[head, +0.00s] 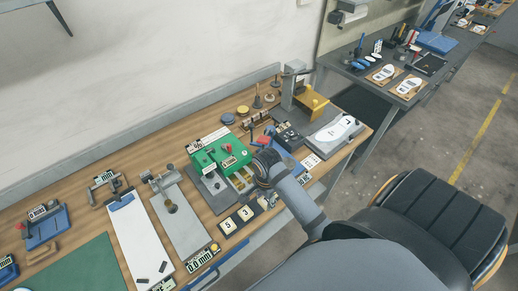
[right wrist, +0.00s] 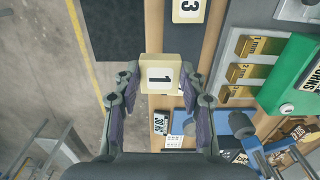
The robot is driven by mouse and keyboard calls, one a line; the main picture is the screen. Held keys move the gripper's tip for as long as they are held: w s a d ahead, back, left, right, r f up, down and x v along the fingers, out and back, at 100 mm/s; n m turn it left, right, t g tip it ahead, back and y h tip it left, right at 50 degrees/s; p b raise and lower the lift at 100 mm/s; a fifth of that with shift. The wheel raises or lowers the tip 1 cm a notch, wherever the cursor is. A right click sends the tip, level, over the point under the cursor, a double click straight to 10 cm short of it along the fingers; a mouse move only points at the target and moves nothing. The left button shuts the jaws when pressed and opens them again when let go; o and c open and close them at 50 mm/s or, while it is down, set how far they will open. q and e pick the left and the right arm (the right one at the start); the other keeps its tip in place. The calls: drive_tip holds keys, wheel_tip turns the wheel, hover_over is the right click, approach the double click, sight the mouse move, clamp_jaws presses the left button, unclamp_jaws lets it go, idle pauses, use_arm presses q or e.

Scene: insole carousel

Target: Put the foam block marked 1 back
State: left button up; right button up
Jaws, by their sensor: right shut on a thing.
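The cream foam block marked 1 (right wrist: 160,76) is between the two fingers of my right gripper (right wrist: 160,90) in the right wrist view, its number facing the camera. The gripper is shut on it. In the head view my right gripper (head: 264,168) is over the bench's front part, beside the green box; the block cannot be made out there. The block marked 3 (head: 246,212) and the block marked 5 (head: 228,226) sit side by side near the front edge, left of the gripper. The 3 block also shows at the top of the right wrist view (right wrist: 188,8). My left gripper is not seen.
The green box (head: 221,152) with a red knob stands just left of the gripper. Brass pieces marked in mm (right wrist: 241,72) lie in front of it. A blue fixture (right wrist: 205,124) is close to the right gripper. A grey plate (head: 180,215) and white board (head: 140,240) lie farther left.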

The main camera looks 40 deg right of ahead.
sight(259, 200)
drive_tip(key=w+f, duration=0.1)
drive_tip(key=f, duration=0.1)
drive_tip(key=w+f, duration=0.2)
drive_tip(key=shift+w+d+f, duration=0.15)
drive_tip(key=shift+f, duration=0.3)
drive_tip(key=shift+w+f+p, duration=0.25)
drive_tip(key=shift+f+p, duration=0.05)
drive_tip(key=shift+p, duration=0.15)
wheel_tip(259, 200, down, 2)
drive_tip(key=shift+f+p, duration=0.15)
drive_tip(key=shift+p, duration=0.35)
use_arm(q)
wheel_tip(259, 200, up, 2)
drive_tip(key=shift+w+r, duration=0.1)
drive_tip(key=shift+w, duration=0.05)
use_arm(e)
drive_tip(key=shift+f, duration=0.25)
drive_tip(key=shift+f, duration=0.1)
drive_tip(key=o, duration=0.9)
drive_tip(key=shift+c, duration=0.2)
